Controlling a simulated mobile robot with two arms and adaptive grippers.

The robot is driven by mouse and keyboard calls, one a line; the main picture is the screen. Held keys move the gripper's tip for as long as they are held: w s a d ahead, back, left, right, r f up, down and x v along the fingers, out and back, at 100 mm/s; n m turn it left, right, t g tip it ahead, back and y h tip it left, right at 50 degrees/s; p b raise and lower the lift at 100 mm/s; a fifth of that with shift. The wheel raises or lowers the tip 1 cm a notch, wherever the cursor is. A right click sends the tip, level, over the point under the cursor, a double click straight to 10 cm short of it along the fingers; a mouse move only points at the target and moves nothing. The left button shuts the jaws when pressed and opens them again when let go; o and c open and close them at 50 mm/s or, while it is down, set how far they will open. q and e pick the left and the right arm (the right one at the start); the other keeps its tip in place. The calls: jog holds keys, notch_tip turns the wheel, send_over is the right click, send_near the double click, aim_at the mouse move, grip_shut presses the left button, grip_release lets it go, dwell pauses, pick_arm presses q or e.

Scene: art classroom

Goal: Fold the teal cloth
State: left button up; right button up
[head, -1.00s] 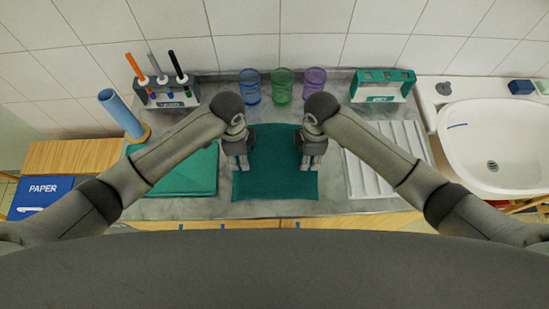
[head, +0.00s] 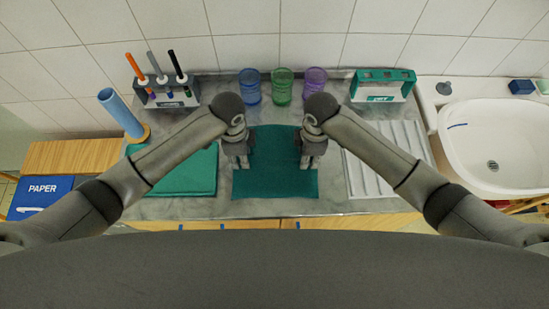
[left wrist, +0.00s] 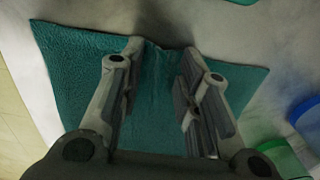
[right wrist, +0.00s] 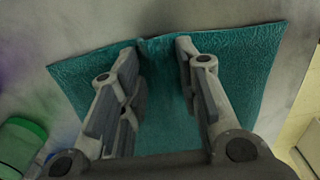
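The teal cloth (head: 275,184) lies on the counter in front of me, with a crease line across it between my grippers. My left gripper (head: 240,166) is at its left edge and my right gripper (head: 306,166) at its right edge, both pointing down. In the left wrist view the fingers stand apart over the cloth (left wrist: 75,65), with a small kink in its edge between them. The right wrist view shows the same on the other side of the cloth (right wrist: 245,60); those fingers are also apart. Finger contact with the cloth is unclear.
A folded green cloth (head: 190,178) lies left of the teal one; a white ribbed tray (head: 370,180) lies right. Blue (head: 249,87), green (head: 283,87) and purple (head: 315,82) cups stand behind. A pen rack (head: 170,93), blue roll (head: 119,112), green rack (head: 383,86) and sink (head: 490,140) surround the work area.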

pick_arm(q)
jog(key=shift+s+f, duration=0.1)
jog(key=shift+f, duration=0.1)
grip_shut()
pick_arm(e)
jog(key=shift+f, duration=0.2)
grip_shut()
pick_arm(q)
jog(key=shift+r, duration=0.1)
pick_arm(e)
jog(key=shift+r, duration=0.15)
